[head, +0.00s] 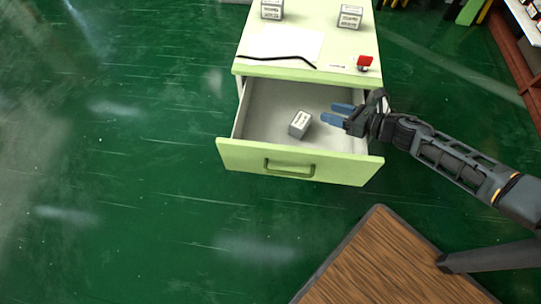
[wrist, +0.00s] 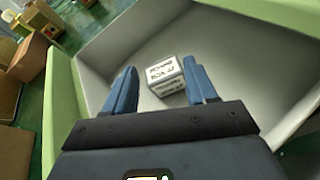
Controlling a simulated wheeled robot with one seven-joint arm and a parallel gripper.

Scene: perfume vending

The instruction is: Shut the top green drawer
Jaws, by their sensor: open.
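The top green drawer (head: 235,154) is pulled well out of the pale green cabinet (head: 330,77) in the head view. Its front has a green bar handle (head: 289,168). A small white box (head: 299,123) lies inside the drawer; it also shows in the wrist view (wrist: 166,76), with printed text on its sides. My gripper (head: 335,114) is over the right part of the drawer, its blue fingers apart and pointing left toward the box. In the wrist view my gripper (wrist: 161,88) is open and empty, the box beyond and between its fingertips. The drawer wall (wrist: 105,50) shows around them.
The cabinet top holds two small boxes (head: 349,17) (head: 271,9), a white sheet, a black cable and a red item (head: 364,62). A wooden table (head: 385,265) stands at the lower right. Shelving (head: 520,55) is at the far right. Green floor left of the drawer is clear.

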